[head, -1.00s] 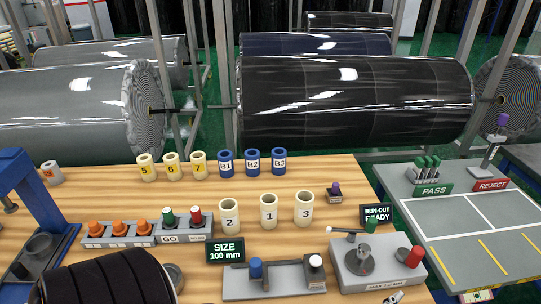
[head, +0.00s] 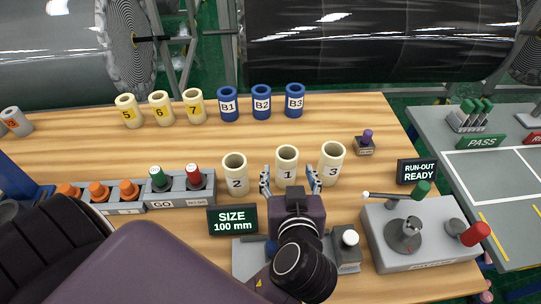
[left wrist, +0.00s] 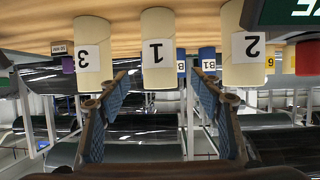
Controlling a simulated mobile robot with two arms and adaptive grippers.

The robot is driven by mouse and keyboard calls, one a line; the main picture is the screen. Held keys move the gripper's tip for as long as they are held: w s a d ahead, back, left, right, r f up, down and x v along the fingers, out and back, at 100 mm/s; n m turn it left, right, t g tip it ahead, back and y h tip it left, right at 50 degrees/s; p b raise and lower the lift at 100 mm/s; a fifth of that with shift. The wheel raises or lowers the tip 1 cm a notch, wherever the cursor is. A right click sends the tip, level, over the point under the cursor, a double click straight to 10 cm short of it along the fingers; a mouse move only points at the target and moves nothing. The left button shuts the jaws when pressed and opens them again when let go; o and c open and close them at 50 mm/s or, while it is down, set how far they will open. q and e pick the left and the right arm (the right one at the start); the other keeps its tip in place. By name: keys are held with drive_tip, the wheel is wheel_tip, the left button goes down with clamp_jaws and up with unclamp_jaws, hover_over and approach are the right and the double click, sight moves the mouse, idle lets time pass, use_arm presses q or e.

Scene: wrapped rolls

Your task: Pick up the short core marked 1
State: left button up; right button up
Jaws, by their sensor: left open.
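The short core marked 1 (head: 287,166) is a cream, hollow cylinder standing upright on the wooden table, between core 2 (head: 235,174) and core 3 (head: 332,164). My left gripper (head: 290,180) is open, with its fingers at either side of core 1 in the head view. In the left wrist view, which is upside down, core 1 (left wrist: 158,48) stands ahead between the open blue-padded fingers (left wrist: 157,95). I cannot tell whether the fingertips reach past its near face. My right gripper is not in view.
Cores 2 and 3 stand close on both sides. Behind are yellow-labelled cores (head: 162,107) and blue cores (head: 262,103). The size sign (head: 232,220), button box (head: 180,187) and run-out tester (head: 415,235) stand nearer. Wood between the rows is clear.

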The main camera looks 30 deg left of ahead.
sight(288, 164)
use_arm(q)
drive_tip(key=shift+w+a, duration=0.15)
drive_tip(key=shift+w, duration=0.35)
drive_tip(key=shift+w+a+f+p, duration=0.1)
drive_tip(key=shift+w+a+p, duration=0.65)
drive_tip(key=shift+w+p, duration=0.15)
drive_tip(key=x, duration=0.2)
drive_tip(key=shift+w+a+f, duration=0.2)
drive_tip(key=shift+w+f, duration=0.15)
drive_tip(key=c, duration=1.1)
drive_tip(key=shift+c, duration=1.1)
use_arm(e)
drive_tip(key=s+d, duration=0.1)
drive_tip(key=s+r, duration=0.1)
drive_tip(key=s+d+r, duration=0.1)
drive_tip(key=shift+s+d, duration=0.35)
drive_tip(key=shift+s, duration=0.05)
